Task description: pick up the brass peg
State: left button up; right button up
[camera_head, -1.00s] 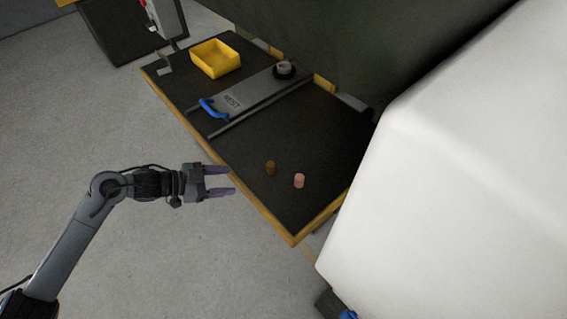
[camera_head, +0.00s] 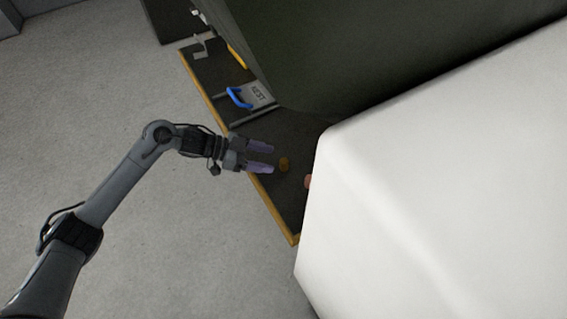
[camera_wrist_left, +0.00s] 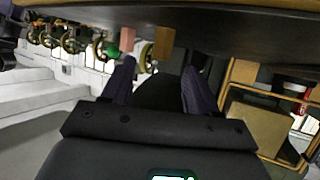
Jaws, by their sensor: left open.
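The brass peg (camera_head: 284,164) stands upright on the dark table top in the head view, near the table's front edge. My left gripper (camera_head: 272,158) is open and empty, with its fingertips just left of the peg in the picture. In the left wrist view, which looks upside down, the brass peg (camera_wrist_left: 164,42) shows beyond the open fingers (camera_wrist_left: 158,82), between them in the picture. I see no contact with the peg. My right gripper is in neither view.
A pink copper-coloured piece (camera_head: 308,181) stands right of the peg, partly hidden behind a large white shape (camera_head: 420,190). A plate marked REST with a blue handle (camera_head: 238,97) lies farther back. The table (camera_head: 272,212) has a yellow edge. Bare floor lies to the left.

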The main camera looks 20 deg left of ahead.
pick_arm(q)
jog(key=shift+x, duration=1.95)
jog(key=shift+w+r, duration=0.1)
grip_shut()
